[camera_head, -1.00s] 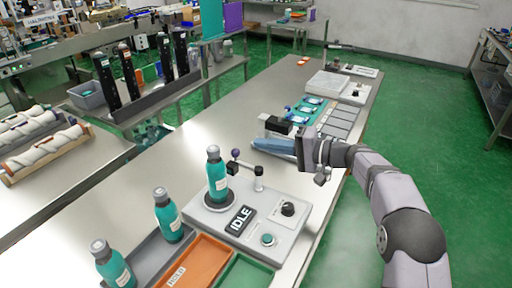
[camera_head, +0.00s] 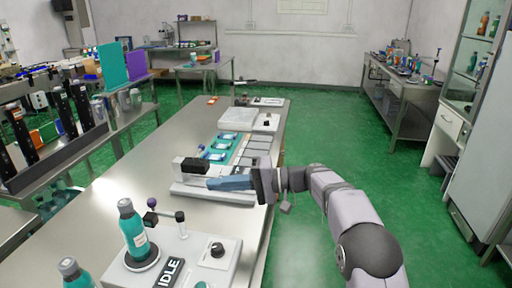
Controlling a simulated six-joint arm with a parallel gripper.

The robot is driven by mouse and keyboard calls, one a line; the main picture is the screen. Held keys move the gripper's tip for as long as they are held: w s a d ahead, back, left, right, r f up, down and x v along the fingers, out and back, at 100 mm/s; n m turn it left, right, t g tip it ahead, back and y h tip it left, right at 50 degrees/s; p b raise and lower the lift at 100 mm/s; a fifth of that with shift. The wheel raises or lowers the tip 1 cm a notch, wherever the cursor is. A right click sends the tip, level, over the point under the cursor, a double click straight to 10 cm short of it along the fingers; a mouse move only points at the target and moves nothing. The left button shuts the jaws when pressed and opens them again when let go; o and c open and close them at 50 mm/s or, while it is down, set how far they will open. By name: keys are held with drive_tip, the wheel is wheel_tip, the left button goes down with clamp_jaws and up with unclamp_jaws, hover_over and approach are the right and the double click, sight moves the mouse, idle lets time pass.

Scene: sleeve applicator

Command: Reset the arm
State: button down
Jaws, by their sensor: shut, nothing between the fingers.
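My arm reaches in from the lower right over the bench's right edge. My gripper (camera_head: 212,184) has blue fingers that point left. They are closed together with nothing held, in front of a black-and-white device (camera_head: 190,166) on the bench. I cannot tell whether the fingers touch that device. The station's sign reads IDLE.
A second teal bottle (camera_head: 75,272) shows at the lower left edge. Behind my gripper lie a teal mat with blue-and-white items (camera_head: 216,155) and grey panels (camera_head: 256,158). A white tray box (camera_head: 240,119) stands further back. The green floor (camera_head: 325,140) to the right is clear.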

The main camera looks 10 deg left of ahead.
drive_tip(key=s+d+f+m+h+p, duration=0.1)
drive_tip(key=s+d+f+h+p, duration=0.2)
drive_tip(key=s+d, duration=0.6)
drive_tip(key=s+d+f+m+t+h+p, duration=0.1)
drive_tip(key=s+d+f+h+p, duration=0.2)
drive_tip(key=d, duration=1.2)
drive_tip(key=s+d+f+h+p, duration=0.3)
drive_tip(key=s+d+h+p, duration=0.4)
drive_tip(key=s, duration=0.9)
drive_tip(key=d+h, duration=0.3)
drive_tip(key=d, duration=0.2)
drive_tip(key=shift+d+m+t+p, duration=0.2)
drive_tip(key=shift+m+t+p, duration=0.15)
drive_tip(key=shift+m+t, duration=0.05)
